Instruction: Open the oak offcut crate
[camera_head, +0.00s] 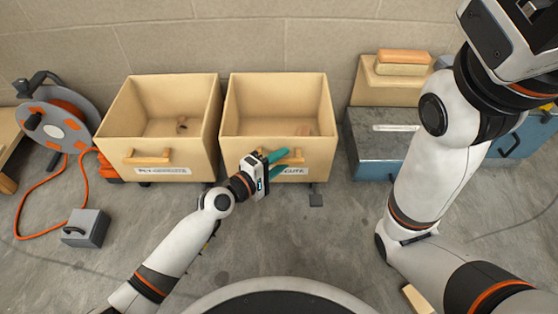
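Two light wooden crates with open tops stand side by side against the wall. The right crate (235,145) has a front handle (296,158) and a label (294,171) whose first part is hidden behind my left gripper; only its end shows. The left crate (205,150) has its own handle (148,158) and a label (162,171) too small to read surely. My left gripper (277,164) is at the right crate's handle, its green fingers spread apart. I cannot tell whether they touch the handle. My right gripper's housing (510,35) is raised at the top right; its fingers are out of frame.
A cable reel (62,128) with an orange cord and a small grey box (86,228) are on the left. A blue-grey chest (378,150) stands right of the crates, near a wooden box (385,88). The floor in front of the crates is largely clear.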

